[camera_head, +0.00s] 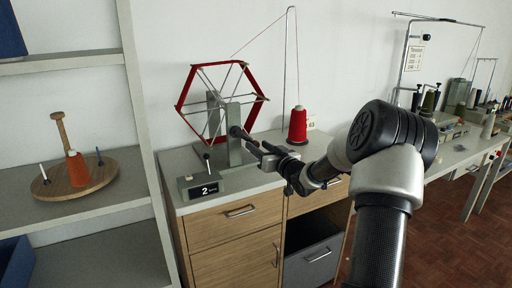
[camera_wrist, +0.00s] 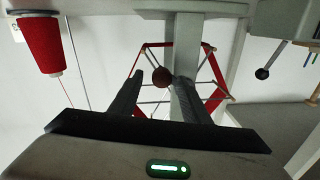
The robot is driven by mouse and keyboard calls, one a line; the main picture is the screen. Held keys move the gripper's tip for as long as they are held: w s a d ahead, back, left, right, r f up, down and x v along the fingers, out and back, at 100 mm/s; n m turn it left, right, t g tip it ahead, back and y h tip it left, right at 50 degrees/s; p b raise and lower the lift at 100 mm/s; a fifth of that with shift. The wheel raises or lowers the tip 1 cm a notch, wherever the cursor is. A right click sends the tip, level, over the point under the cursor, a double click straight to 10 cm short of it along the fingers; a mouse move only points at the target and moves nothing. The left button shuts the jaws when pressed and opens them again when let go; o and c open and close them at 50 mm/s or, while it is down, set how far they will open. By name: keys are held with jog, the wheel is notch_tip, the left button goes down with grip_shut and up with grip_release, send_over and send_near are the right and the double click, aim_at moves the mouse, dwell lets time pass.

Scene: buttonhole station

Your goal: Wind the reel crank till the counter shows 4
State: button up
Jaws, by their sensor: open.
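The reel (camera_head: 180,104) is a red hexagonal frame with thin spokes on a grey stand, on the cabinet top in the head view. The counter (camera_head: 188,190) is a dark box at the cabinet's front left and reads 2. In the wrist view, a round dark red-brown knob, apparently the crank's (camera_wrist: 162,75), shows between my finger tips, in front of the grey post. My gripper (camera_head: 254,148) is open, just right of the reel stand; its two dark fingers also show in the wrist view (camera_wrist: 160,88). I cannot tell whether they touch the knob.
A small lever with a black ball (camera_head: 207,157) stands by the counter; it also shows in the wrist view (camera_wrist: 262,73). A red thread cone (camera_head: 298,126) stands behind my gripper, beneath a thin wire guide. A shelf with a round wooden board (camera_head: 110,178) is on the left.

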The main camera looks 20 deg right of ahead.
aim_at(245, 138)
jog(key=shift+w+a, duration=0.1)
jog(key=shift+w, duration=1.25)
grip_shut()
